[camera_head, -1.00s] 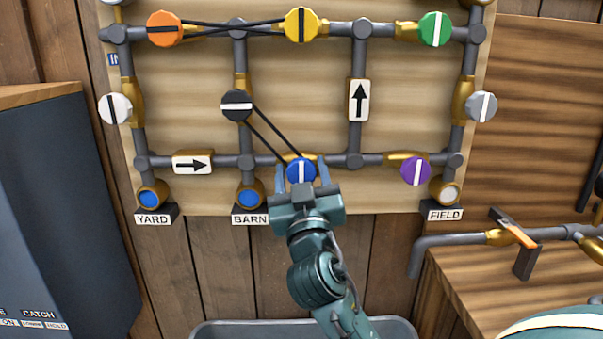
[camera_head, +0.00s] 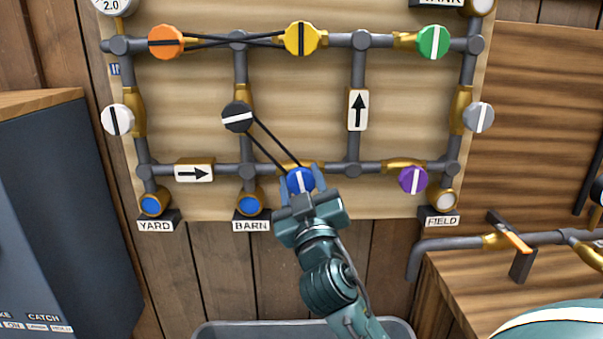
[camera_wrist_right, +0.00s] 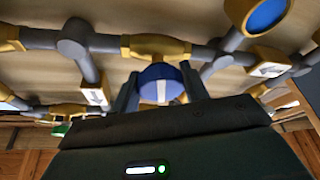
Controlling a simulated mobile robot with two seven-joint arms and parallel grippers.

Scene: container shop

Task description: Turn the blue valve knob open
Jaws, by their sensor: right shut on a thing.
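The blue valve knob (camera_head: 297,182) sits on the lower horizontal pipe of the board, on a brass valve body. Its white stripe stands near upright, roughly across the pipe. My right gripper (camera_head: 302,188) comes up from below and is shut on the knob, one finger on each side. In the right wrist view the blue knob (camera_wrist_right: 153,80) sits between the two grey fingers. A crossing-free dark belt runs from the blue knob up to the black knob (camera_head: 237,117), whose white stripe is slightly tilted from level. My left gripper is not in view.
A purple knob (camera_head: 413,180) is right of the blue one on the same pipe. An orange knob (camera_head: 166,42) and a yellow knob (camera_head: 301,38) are joined by a crossed belt. A wooden bench (camera_head: 470,290) with a pipe stands at the lower right.

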